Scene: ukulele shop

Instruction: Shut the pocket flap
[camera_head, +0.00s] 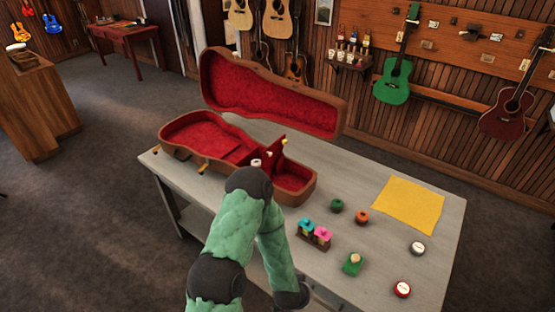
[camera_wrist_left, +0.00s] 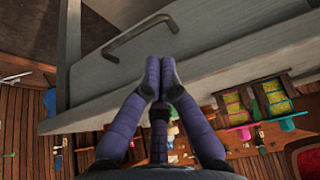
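The open brown case (camera_head: 180,138) with red lining lies on the grey table, its lid (camera_head: 270,95) raised at the back. The pocket (camera_head: 292,182) is at its right end. The pocket flap (camera_head: 264,158) appears as a red panel standing up, with a small yellowish tab (camera_head: 284,142) on top, so it is open. My left arm bends in front of the case and partly hides it. My left gripper (camera_wrist_left: 161,75) is shut and empty, close to the table's front edge and drawer handle (camera_wrist_left: 140,34). Its fingers are not clear in the head view. My right gripper is not in view.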

